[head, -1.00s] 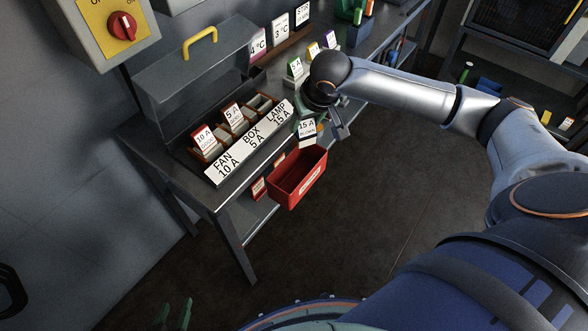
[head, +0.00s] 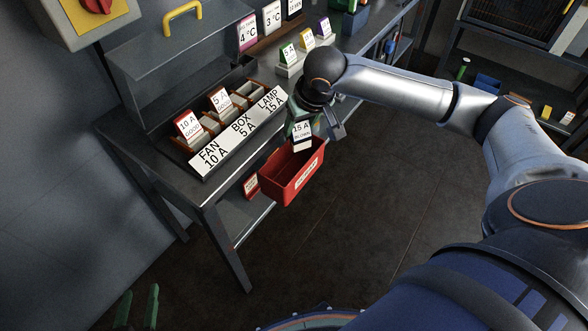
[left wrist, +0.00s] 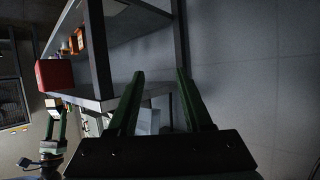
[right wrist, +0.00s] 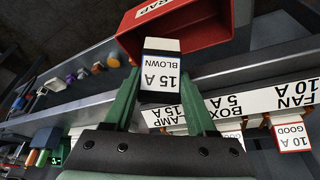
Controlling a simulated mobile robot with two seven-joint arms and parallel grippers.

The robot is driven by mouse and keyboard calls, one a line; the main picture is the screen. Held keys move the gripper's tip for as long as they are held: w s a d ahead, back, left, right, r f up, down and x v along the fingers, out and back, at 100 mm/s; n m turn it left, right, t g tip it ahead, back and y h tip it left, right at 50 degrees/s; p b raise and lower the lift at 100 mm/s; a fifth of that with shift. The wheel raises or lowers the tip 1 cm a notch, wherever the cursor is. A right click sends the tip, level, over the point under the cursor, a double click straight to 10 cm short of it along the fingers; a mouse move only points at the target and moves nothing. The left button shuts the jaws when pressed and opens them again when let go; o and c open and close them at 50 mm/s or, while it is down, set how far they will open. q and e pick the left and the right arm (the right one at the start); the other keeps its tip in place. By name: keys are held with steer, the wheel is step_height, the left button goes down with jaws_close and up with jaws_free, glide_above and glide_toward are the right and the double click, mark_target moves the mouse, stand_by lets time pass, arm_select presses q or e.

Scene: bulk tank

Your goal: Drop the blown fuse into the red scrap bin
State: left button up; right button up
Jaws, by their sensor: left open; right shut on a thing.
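The blown fuse (head: 302,131) is a white block with a dark band, marked 15 A BLOWN; it also shows in the right wrist view (right wrist: 161,75). My right gripper (head: 303,122) is shut on it and holds it at the upper rim of the red scrap bin (head: 290,184). In the right wrist view the bin (right wrist: 200,42) lies just beyond the fuse. Whether the fuse is directly over the opening is hard to tell. My left gripper (head: 138,305) is open and empty at the bottom left, far from the bin; its fingers also show in the left wrist view (left wrist: 160,100).
The fuse box (head: 235,130) on the bench has slots labelled FAN, BOX and LAMP; the FAN and BOX slots hold fuses and LAMP looks empty. Spare coloured-tag fuses (head: 289,58) stand further along. A grey cabinet with a red knob hangs at upper left. Open floor lies right of the bin.

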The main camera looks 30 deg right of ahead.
arm_select(q)
steer(key=shift+w+r+t, duration=0.3)
steer(key=shift+w+r, duration=0.05)
steer(key=shift+r, duration=0.25)
arm_select(e)
steer(key=shift+f, duration=0.1)
steer(key=o, duration=1.5)
steer(key=shift+c, duration=0.2)
steer(key=p+v, duration=0.1)
steer(key=v, duration=0.4)
steer(key=shift+p, duration=0.35)
arm_select(q)
steer(key=s+f+g+p, duration=0.2)
steer(key=s+f+g, duration=0.2)
steer(key=s+f, duration=0.1)
steer(key=shift+s+d+f+n, duration=0.25)
steer(key=shift+d+f+n, duration=0.1)
steer(key=shift+f+n, duration=0.1)
arm_select(e)
steer(key=v, duration=0.7)
steer(key=shift+s+r, duration=0.15)
steer(key=shift+r, duration=0.1)
